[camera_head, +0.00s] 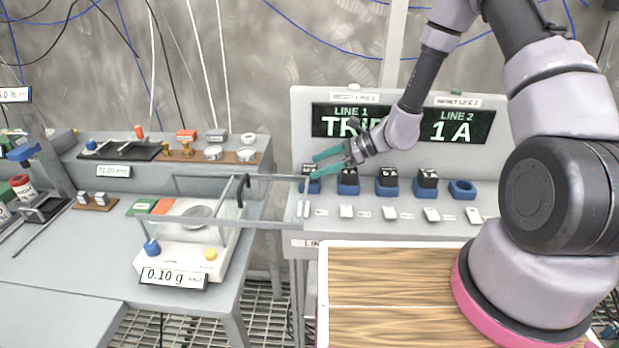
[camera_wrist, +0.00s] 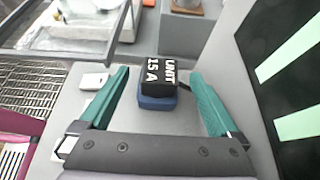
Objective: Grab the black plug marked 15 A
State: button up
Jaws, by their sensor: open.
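The black plug marked "UNIT 15 A" (camera_wrist: 162,73) sits in a blue socket (camera_wrist: 157,102) in the wrist view. It shows between the tips of my teal fingers, with a gap on both sides. My gripper (camera_wrist: 160,74) is open and empty. In the head view my gripper (camera_head: 313,164) is at the left end of the panel's row of plugs. There the leftmost plug, in its blue base (camera_head: 312,186), is partly hidden by the fingers. More black plugs (camera_head: 348,176) stand in blue sockets to the right, their markings too small to read.
An empty blue socket (camera_head: 463,189) ends the row at right. A dark display (camera_head: 462,127) reading "LINE 2 1 A" stands behind. At left are a scale (camera_head: 185,255) and a clear frame reaching toward the panel.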

jog(key=shift+a+f, duration=0.35)
jog(key=shift+a, duration=0.25)
grip_shut()
jog(key=shift+r, duration=0.15)
